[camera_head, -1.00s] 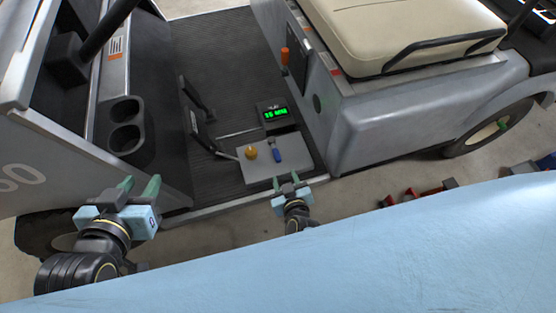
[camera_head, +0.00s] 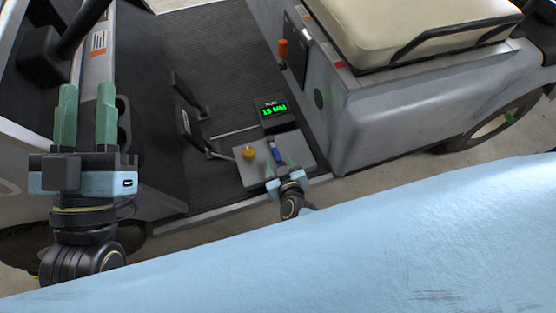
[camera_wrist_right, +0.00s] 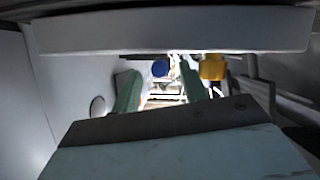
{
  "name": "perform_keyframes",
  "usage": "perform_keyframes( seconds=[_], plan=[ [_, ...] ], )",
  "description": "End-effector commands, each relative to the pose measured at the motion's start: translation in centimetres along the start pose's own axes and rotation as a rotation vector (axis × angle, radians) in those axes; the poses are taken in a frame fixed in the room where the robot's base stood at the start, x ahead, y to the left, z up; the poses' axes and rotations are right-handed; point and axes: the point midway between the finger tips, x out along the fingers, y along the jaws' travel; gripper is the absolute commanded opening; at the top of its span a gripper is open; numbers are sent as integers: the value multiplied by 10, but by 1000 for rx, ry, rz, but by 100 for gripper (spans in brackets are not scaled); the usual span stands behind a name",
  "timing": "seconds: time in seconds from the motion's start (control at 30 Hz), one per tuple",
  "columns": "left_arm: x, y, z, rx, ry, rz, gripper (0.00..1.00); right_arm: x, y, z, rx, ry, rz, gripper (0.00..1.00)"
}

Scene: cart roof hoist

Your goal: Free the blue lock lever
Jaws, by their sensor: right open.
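The blue lock lever (camera_head: 277,152) stands on a grey panel (camera_head: 246,176) on the cart floor, right of a yellow knob (camera_head: 248,153). My right gripper (camera_head: 281,165) is open at the panel's front edge, just in front of the lever. In the right wrist view, the lever's round blue end (camera_wrist_right: 159,68) shows between the green fingers of the right gripper (camera_wrist_right: 160,82). The yellow knob (camera_wrist_right: 212,67) is right of them. Contact with the lever cannot be told. My left gripper (camera_head: 88,103) is open and empty at the left, fingers pointing up the picture.
A display (camera_head: 274,111) behind the panel reads about 19 MM in green. Pedals (camera_head: 187,124) stand left of the panel. An orange-topped handle (camera_head: 283,50) and the seat base (camera_head: 385,115) are on the right. A pale slab (camera_wrist_right: 175,30) spans the wrist view's top.

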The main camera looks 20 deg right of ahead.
Motion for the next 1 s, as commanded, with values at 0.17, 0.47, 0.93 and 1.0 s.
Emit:
perform_keyframes(
  seconds=[0.17, 0.47, 0.93, 1.0],
  plan=[
    [-1, 1, -9, -3, 69, 3, 36, 4, 0, 2, 1, 0, 1, 43],
    [-1, 2, -12, -3, 83, 3, 36, 4, 0, 1, 1, 0, 1, 43],
    [-1, 2, -11, -3, 81, 3, 36, 4, 0, 2, 1, 0, 0, 0],
    [-1, 2, -11, -3, 81, 3, 36, 4, 0, 2, 1, 0, 0, 0]
  ],
)
